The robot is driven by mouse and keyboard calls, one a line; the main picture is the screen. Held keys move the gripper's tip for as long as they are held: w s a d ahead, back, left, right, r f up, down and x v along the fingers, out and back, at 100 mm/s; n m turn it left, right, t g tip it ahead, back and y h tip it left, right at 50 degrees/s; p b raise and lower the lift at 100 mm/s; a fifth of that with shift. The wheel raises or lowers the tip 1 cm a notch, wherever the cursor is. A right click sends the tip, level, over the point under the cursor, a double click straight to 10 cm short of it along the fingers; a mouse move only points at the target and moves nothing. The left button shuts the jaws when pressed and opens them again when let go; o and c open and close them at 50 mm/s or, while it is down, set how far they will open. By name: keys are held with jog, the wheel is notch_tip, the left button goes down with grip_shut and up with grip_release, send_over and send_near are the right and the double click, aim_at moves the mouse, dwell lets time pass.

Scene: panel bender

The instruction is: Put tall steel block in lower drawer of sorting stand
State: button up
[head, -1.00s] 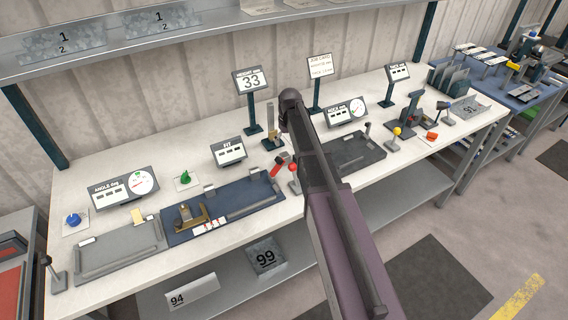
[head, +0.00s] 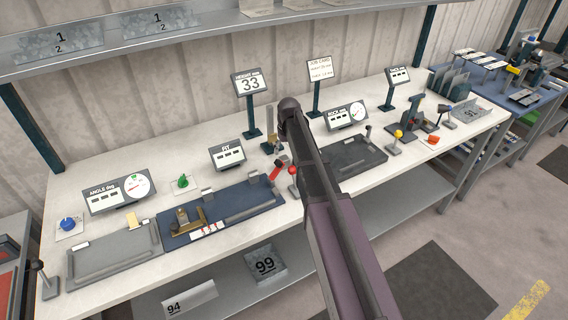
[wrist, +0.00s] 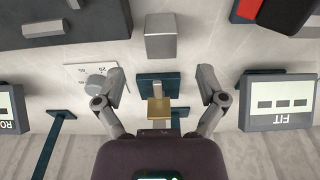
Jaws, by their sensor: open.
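A grey steel block (wrist: 160,40) stands on the bench top in the wrist view, seen from above, so its height is hard to judge. My gripper (wrist: 161,86) is open in the wrist view, its two fingers spread wide. The block lies beyond the fingertips, between their lines and apart from them. In the head view my arm hides the gripper and the steel block. I cannot make out the sorting stand or its lower drawer in either view.
A teal base with a brass piece (wrist: 159,108) sits between my fingers in the wrist view. The FIT display (wrist: 281,103) is to the right and a grey knob (wrist: 97,82) to the left. The white bench (head: 120,255) is crowded with fixtures, including a blue plate (head: 240,205).

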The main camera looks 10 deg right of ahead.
aim_at(285, 158)
jog(key=shift+w+a+f+b, duration=0.1)
jog(key=shift+w+f+b, duration=0.05)
jog(key=shift+f+b, duration=1.1)
jog(key=shift+w+a+f+b, duration=0.1)
jog(key=shift+f+b, duration=1.05)
jog(key=shift+f, duration=0.1)
jog(key=shift+d, duration=0.1)
grip_shut()
